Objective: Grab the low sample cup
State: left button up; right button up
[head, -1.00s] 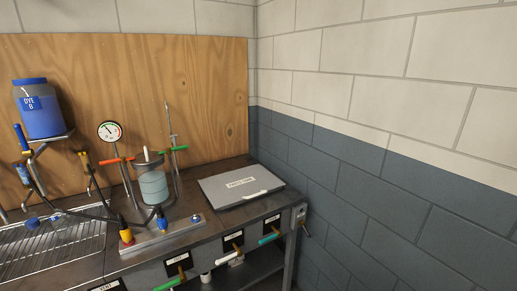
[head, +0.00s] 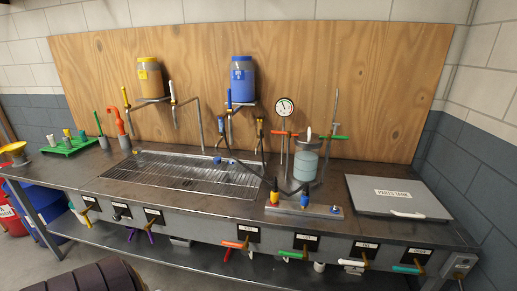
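I cannot pick out the low sample cup with certainty. A green rack (head: 70,150) at the left end of the bench holds a few small upright pieces with white, yellow and green parts. They are too small to tell whether one is a sample cup. Neither of my grippers shows in the head view.
A metal bench (head: 300,222) carries a wire grate (head: 185,176) and a grey lidded parts tank (head: 395,197). Yellow (head: 150,80) and blue (head: 242,80) dye jars sit on brackets before a wooden board. Coloured valve handles line the front edge. Red and blue bins stand at the left.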

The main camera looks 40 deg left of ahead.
aim_at(217, 159)
jog(key=u, duration=1.25)
